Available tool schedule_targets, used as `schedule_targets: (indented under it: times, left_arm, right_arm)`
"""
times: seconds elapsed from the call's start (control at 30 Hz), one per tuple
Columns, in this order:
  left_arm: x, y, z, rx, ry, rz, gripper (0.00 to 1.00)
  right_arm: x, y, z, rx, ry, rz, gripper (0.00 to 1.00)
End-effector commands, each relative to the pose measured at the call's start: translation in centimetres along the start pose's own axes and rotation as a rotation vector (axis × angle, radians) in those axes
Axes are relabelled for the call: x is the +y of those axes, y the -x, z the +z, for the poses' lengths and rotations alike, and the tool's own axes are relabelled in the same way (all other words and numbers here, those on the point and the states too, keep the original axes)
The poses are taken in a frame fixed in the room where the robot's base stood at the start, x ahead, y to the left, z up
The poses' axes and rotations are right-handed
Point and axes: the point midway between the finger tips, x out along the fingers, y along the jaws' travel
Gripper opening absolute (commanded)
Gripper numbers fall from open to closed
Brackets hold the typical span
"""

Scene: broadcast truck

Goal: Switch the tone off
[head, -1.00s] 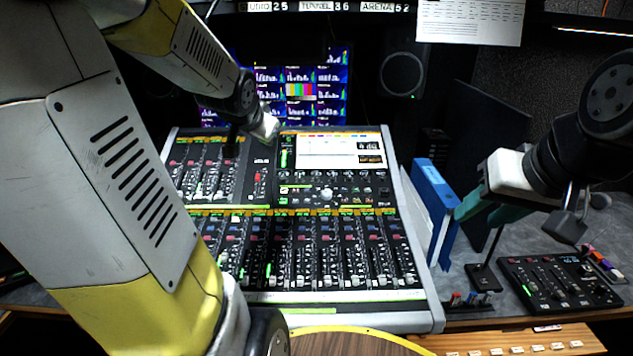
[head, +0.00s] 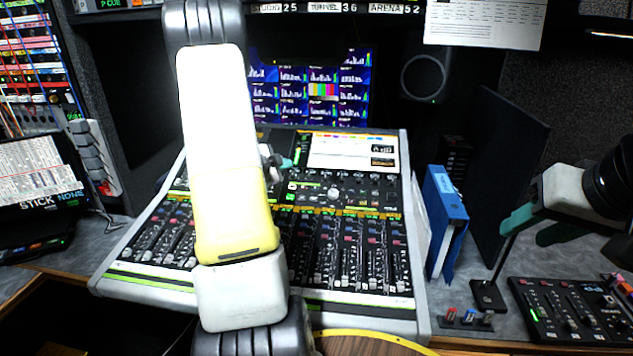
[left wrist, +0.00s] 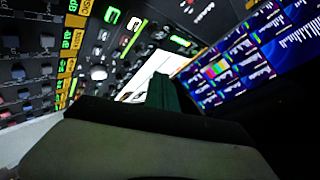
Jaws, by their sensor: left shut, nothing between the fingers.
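The mixing console (head: 420,300) stands in the middle of the desk. It has rows of faders below and a master section (head: 345,186) with small lit buttons and a round knob at upper right. My left gripper is shut and empty, over the console's upper middle, partly behind my own arm. In the left wrist view its teal fingers (left wrist: 162,95) are together before the white screen and green-lit controls (left wrist: 135,25). My right gripper (head: 530,228) is open and empty at right.
A monitor (head: 320,92) with level graphs and colour bars stands behind the console. Blue binders (head: 445,205) stand to its right, beside a thin stalk on a base (head: 489,296). A small control box (head: 570,313) lies front right. A patch panel (head: 35,70) is at left.

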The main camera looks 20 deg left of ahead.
Motion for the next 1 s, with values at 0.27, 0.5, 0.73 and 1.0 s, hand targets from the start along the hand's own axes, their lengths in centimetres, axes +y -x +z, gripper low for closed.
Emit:
schedule_targets:
  times: [0.27,0.5,0.73,1.0]
  left_arm:
    - [0.1,-0.1,0.0,-0.001,0.001,0.000,0.00]
    - [1.2,-1.7,1.2,-0.002,0.004,0.002,0.00]
    - [2.9,-4.0,2.9,-0.002,0.003,0.001,0.00]
    - [4.2,-5.8,4.1,-0.001,0.002,0.000,0.00]
  right_arm:
    - [0.0,0.0,0.0,0.000,0.000,0.000,0.40]
    - [0.0,0.0,0.0,0.000,0.000,0.000,0.40]
    - [0.0,0.0,0.0,0.000,0.000,0.000,0.40]
    - [0.0,0.0,0.0,0.000,0.000,0.000,0.40]
